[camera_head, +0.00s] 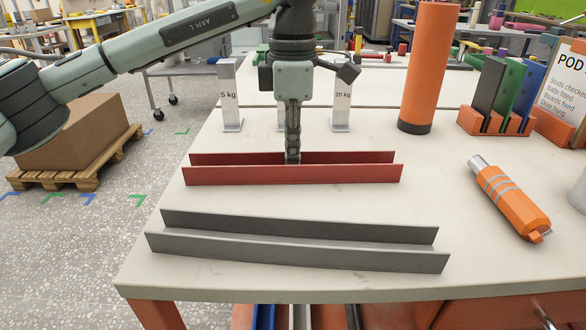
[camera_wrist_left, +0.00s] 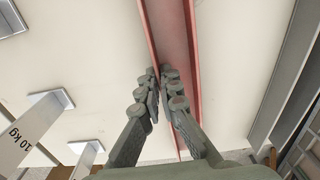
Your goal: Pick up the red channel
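The red channel (camera_head: 290,175) is a long U-shaped piece lying crosswise on the white table, with its two walls up. My left gripper (camera_head: 293,157) points straight down into it near its middle, its tips partly hidden by the near wall. In the left wrist view the fingers (camera_wrist_left: 161,74) are close together on either side of one thin wall of the red channel (camera_wrist_left: 172,30), apparently the far one, and look shut on it. The channel seems to rest on the table; I see no clear gap under it. My right gripper is not in view.
A grey channel (camera_head: 300,240) lies nearer the front edge, parallel to the red one. Weight posts (camera_head: 230,95) stand behind. An orange cylinder (camera_head: 430,70), an orange rack (camera_head: 495,121) and an orange tool (camera_head: 510,200) are to the right. The table's left end is clear.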

